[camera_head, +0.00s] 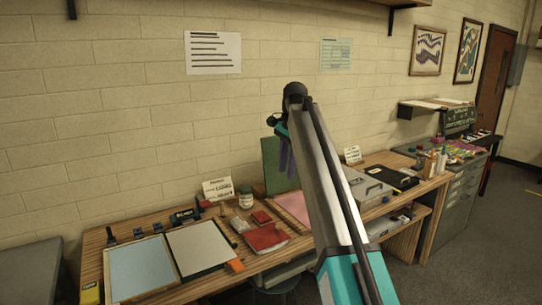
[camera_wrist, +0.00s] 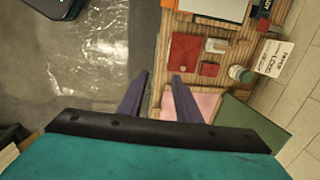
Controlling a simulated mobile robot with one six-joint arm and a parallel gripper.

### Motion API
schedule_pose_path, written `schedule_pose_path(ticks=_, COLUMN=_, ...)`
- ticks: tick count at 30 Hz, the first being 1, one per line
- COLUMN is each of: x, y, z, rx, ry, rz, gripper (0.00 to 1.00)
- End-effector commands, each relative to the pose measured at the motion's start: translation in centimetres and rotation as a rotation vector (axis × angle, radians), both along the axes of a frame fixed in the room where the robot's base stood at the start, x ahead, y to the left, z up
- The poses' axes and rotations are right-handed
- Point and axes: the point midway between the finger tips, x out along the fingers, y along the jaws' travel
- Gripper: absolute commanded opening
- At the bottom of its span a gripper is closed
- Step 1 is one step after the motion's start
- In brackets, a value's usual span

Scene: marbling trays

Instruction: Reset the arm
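My arm reaches up and away across the middle of the head view, above the wooden bench (camera_head: 107,262). My gripper (camera_head: 286,172) hangs at the arm's far end, its purple fingers pointing down in front of a green panel (camera_head: 270,160). In the wrist view my gripper (camera_wrist: 160,76) shows two purple fingers spread apart, with nothing between them. A pink sheet (camera_wrist: 206,104) lies on the bench beyond the right finger; it also shows in the head view (camera_head: 293,207), partly hidden by my arm.
Two flat trays, one blue (camera_head: 140,268) and one pale grey (camera_head: 200,246), lie at the bench's left. A grey case (camera_head: 366,188) lies right of my arm. Floor is clear at right.

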Motion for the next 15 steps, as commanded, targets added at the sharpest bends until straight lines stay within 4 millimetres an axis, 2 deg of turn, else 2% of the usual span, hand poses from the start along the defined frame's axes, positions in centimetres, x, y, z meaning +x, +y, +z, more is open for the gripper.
schedule_pose_path(ticks=5, x=0.4, y=-0.5, z=-4.0, rx=-0.005, ry=0.044, rz=-0.006, gripper=0.31)
schedule_pose_path(ticks=8, x=0.5, y=-0.8, z=-7.1, rx=-0.008, ry=0.077, rz=-0.011, gripper=0.31)
schedule_pose_path(ticks=15, x=-0.6, y=-2.0, z=-16.7, rx=-0.020, ry=0.179, rz=-0.023, gripper=0.31)
